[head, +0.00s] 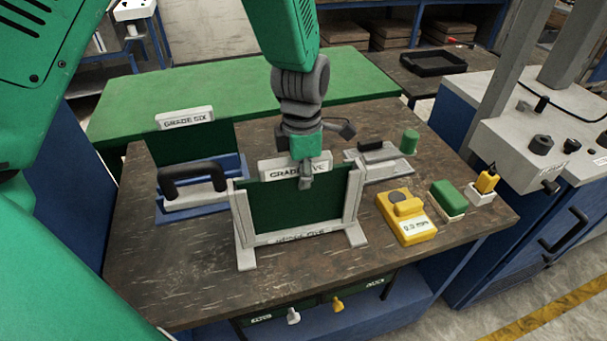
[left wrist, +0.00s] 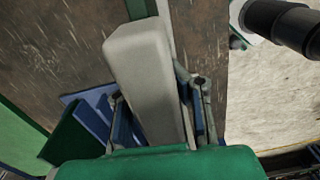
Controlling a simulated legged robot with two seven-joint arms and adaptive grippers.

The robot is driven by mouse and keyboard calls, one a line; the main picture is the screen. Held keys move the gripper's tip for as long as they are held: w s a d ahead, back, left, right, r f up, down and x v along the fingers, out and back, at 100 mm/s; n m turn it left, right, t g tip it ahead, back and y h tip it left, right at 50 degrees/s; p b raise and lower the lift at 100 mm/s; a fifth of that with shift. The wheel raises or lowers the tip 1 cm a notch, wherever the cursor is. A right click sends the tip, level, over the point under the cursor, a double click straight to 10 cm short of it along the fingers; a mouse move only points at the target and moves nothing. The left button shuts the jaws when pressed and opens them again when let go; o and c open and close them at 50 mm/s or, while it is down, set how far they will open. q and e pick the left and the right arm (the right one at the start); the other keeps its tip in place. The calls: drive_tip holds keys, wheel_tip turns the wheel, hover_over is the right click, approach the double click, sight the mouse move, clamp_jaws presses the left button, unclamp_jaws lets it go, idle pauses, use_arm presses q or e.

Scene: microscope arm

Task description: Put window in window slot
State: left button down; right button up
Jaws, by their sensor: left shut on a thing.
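The window is a dark green panel (head: 290,213) with a light grey top bar marked GRADE FIVE (head: 280,169). It stands upright between the two posts of a pale grey slot frame (head: 356,200), whose front base also carries a label. The panel's lower edge is hidden behind the base bar, so I cannot tell how deep it sits. My left gripper (head: 307,178) is shut on the window's top bar from above. In the left wrist view the light bar (left wrist: 150,75) lies between the fingers (left wrist: 160,120). My right gripper is not in view.
A second green panel marked GRADE SIX (head: 184,118) stands in a blue holder with a black handle (head: 192,178) at left. A grey block with green knob (head: 380,160), yellow gauge (head: 407,222) and green block (head: 447,200) stand at right. The table's front is clear.

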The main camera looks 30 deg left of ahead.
use_arm(q)
drive_tip(key=shift+d, duration=0.25)
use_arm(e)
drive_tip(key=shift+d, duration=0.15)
use_arm(q)
drive_tip(key=c, duration=1.6)
unclamp_jaws()
drive_tip(key=shift+d, duration=0.15)
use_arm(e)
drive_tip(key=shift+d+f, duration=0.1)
use_arm(q)
drive_tip(key=r, duration=1.2)
drive_tip(key=shift+a+r, duration=0.1)
drive_tip(key=shift+a, duration=0.1)
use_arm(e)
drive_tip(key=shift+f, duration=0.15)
use_arm(q)
drive_tip(key=shift+a, duration=0.15)
